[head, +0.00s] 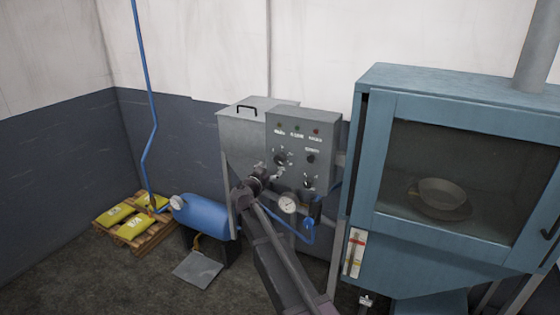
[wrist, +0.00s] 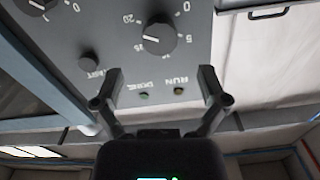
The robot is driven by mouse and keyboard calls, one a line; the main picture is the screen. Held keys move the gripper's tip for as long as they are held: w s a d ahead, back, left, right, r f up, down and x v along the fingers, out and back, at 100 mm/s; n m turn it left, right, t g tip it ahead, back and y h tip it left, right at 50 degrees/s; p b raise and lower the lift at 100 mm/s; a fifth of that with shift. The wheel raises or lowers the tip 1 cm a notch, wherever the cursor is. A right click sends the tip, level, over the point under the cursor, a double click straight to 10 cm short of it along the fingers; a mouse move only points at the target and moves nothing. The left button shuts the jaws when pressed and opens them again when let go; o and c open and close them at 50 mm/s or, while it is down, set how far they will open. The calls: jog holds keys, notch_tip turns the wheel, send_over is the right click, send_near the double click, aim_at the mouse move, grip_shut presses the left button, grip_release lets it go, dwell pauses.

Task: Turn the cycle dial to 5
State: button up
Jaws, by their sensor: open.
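The grey control panel (head: 300,127) carries a large dark dial (head: 281,158), a smaller knob and a second dial. In the wrist view, which shows the panel upside down, the large dial (wrist: 159,35) has 0, 5 and 20 legible around it. Its white pointer mark faces picture left, away from the 5. My gripper (wrist: 160,75) is open and empty, its fingertips spread below the dial in that view, not closed around it. In the head view my gripper (head: 272,172) is close to the dial and partly overlaps it; the exact gap is unclear.
A small round knob (wrist: 88,60) and another dial (wrist: 40,3) lie near my left-hand fingertip in the wrist view. A blue cabinet with a window (head: 450,100) stands right of the panel. A blue tank (head: 205,215) and a pallet with yellow bags (head: 128,222) are at left.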

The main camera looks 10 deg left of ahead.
aim_at(278, 160)
jog(key=x, duration=0.7)
jog(key=shift+w+d+f, duration=0.1)
jog(key=shift+w, duration=0.15)
jog(key=c, duration=1.1)
